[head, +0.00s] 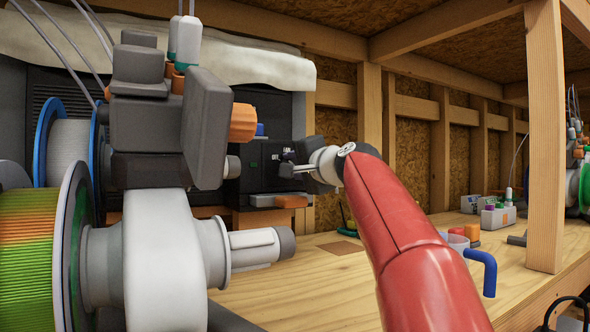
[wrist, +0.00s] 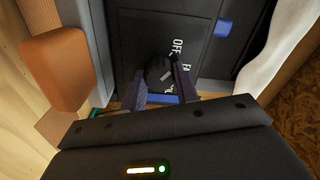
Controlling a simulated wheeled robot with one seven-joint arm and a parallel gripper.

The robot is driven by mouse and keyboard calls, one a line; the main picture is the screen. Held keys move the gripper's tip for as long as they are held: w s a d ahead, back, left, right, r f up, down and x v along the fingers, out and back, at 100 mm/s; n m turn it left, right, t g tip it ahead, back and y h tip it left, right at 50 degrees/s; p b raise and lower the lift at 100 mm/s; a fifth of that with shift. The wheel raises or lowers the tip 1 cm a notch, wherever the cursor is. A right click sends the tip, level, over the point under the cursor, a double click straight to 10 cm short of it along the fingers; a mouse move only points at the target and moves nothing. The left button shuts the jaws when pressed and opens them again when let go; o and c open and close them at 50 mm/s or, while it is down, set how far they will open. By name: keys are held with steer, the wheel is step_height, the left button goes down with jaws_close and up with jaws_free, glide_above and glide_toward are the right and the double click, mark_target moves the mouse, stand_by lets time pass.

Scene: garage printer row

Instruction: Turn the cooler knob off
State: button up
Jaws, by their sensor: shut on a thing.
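The cooler knob (wrist: 158,70) is a small round black knob with a light pointer line, on a dark panel in the wrist view. White lettering that includes "OFF" is printed on the panel beside it; part of the lettering is hidden. The pointer line lies slantwise and does not clearly point at "OFF". My gripper (wrist: 160,83) has one finger on each side of the knob and is shut on it. In the head view my gripper (head: 287,168) reaches the dark cooler panel (head: 262,112) from the right; the knob cannot be made out there.
A printer assembly with a green and orange spool (head: 32,258) fills the left foreground. An orange block (head: 291,202) sits below the panel. A wooden post (head: 544,140) stands at right. The wooden bench (head: 345,262) holds a blue bent tube (head: 484,270) and small containers.

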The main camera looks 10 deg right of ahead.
steer(key=shift+n, duration=0.6)
steer(key=o, duration=1)
steer(key=shift+c, duration=0.2)
steer(key=b+v, duration=0.2)
steer(key=v, duration=0.5)
steer(key=shift+s, duration=0.35)
steer(key=shift+d, duration=0.1)
